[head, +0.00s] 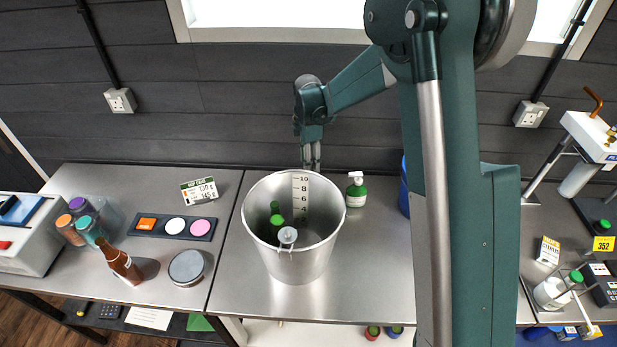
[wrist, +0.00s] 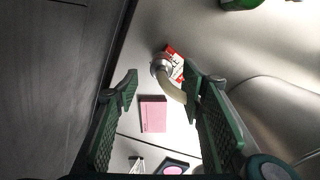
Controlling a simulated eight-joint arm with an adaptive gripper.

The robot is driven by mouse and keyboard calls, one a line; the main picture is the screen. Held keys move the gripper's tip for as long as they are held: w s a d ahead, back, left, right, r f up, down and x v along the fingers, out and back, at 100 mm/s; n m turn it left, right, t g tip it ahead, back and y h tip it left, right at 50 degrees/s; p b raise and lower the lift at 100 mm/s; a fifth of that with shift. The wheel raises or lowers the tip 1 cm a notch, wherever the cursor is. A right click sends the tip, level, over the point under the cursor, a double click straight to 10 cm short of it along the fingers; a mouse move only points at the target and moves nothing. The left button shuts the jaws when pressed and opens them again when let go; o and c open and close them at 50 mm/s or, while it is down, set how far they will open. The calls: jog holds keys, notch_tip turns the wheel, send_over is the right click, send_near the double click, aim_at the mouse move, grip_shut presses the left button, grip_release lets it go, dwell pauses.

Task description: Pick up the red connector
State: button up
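In the wrist view, a red and white piece (wrist: 176,58), likely the red connector, lies on the metal bench beside a silver ring and a curved tan hose (wrist: 175,92). It is just beyond my fingertips, closer to the right finger, which hides part of it. My gripper (wrist: 160,82) is open, with nothing held between its fingers. In the head view my gripper (head: 311,157) points down behind the steel bucket, near the back wall. The connector does not show in the head view, and the bucket hides the bench there.
The tall steel bucket (head: 268,195) stands right in front of my gripper, holding a green bottle. A price card (head: 199,191) and a dark tray (head: 150,232) with coloured discs lie left. The dark wall is close behind.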

jog(key=shift+f, duration=0.1)
jog(key=shift+s+d+f+p, duration=0.1)
jog(key=shift+f+p, duration=0.1)
jog(key=shift+f, duration=1.05)
jog(key=shift+d+f+p, duration=0.1)
jog(key=shift+f+p, duration=0.05)
jog(key=shift+f, duration=1.1)
jog(key=c, duration=1.2)
jog(key=shift+o, duration=0.2)
jog(key=shift+r, duration=0.15)
jog(key=shift+r+b, duration=0.4)
jog(key=shift+r, duration=4.5)
